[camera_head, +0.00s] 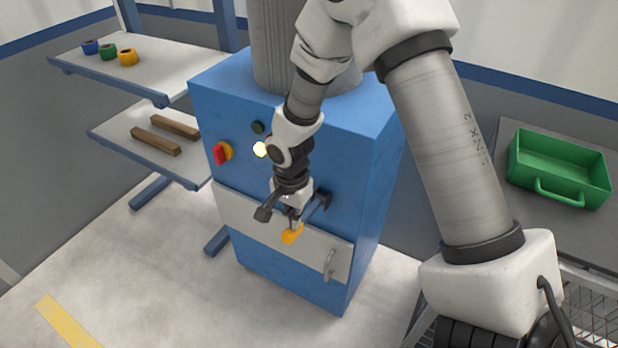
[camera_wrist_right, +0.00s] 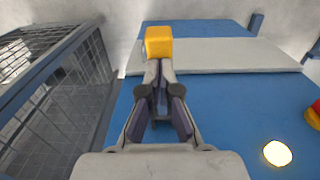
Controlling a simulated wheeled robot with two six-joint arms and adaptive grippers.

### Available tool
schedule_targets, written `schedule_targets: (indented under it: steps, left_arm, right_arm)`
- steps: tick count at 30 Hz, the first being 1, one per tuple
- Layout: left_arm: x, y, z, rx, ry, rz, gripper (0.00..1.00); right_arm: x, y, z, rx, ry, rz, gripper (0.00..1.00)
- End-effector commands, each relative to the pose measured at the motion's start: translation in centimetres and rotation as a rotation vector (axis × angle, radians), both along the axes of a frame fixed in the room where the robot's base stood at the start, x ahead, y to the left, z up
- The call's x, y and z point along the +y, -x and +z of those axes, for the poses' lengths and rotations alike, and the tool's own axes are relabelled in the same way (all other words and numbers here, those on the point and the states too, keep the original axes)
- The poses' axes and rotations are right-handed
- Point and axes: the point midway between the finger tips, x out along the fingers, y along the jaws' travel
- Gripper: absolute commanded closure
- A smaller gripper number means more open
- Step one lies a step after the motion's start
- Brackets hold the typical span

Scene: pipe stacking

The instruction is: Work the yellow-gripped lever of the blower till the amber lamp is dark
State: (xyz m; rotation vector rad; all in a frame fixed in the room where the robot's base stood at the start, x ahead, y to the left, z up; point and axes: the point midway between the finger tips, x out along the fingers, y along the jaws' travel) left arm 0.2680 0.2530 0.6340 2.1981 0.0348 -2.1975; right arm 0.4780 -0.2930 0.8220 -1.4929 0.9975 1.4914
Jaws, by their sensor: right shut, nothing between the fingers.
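The blower (camera_head: 365,190) is a blue cabinet with a grey duct on top. Its amber lamp (camera_head: 260,148) glows pale yellow on the front face and also shows bright in the right wrist view (camera_wrist_right: 277,153). The lever's yellow grip (camera_head: 292,233) hangs low and left of its dark pivot (camera_head: 324,199). My right gripper (camera_head: 292,217) is shut and empty just above the grip. In the right wrist view its closed fingertips (camera_wrist_right: 159,66) meet the edge of the yellow grip (camera_wrist_right: 158,41); I cannot tell whether they touch. My left gripper is not in view.
A red and yellow knob (camera_head: 222,153) and a dark green button (camera_head: 258,127) are on the blower's front. A pale panel (camera_head: 240,210) with a handle (camera_head: 330,264) is below. Shelves stand left; a green crate (camera_head: 535,170) is right. The floor in front is clear.

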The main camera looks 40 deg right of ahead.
Motion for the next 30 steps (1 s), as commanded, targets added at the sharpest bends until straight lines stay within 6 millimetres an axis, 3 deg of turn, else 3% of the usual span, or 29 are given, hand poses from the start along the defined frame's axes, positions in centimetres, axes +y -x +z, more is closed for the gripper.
schedule_targets:
  steps: [1, 9, 14, 27, 30]
  left_arm:
    - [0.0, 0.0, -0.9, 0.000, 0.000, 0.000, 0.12]
    - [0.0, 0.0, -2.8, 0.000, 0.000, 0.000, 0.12]
    - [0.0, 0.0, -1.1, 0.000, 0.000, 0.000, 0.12]
    - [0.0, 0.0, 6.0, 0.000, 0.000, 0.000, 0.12]
    - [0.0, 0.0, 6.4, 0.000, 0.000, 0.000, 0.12]
  right_arm:
    - [0.0, 0.0, -1.1, 0.001, 0.000, 0.000, 1.00]
    - [0.0, 0.0, -3.6, 0.000, 0.000, 0.000, 1.00]
    - [0.0, 0.0, -1.8, -0.001, 0.000, 0.000, 1.00]
    - [0.0, 0.0, 6.8, 0.000, 0.000, 0.000, 1.00]
    - [0.0, 0.0, 7.2, 0.000, -0.001, 0.000, 1.00]
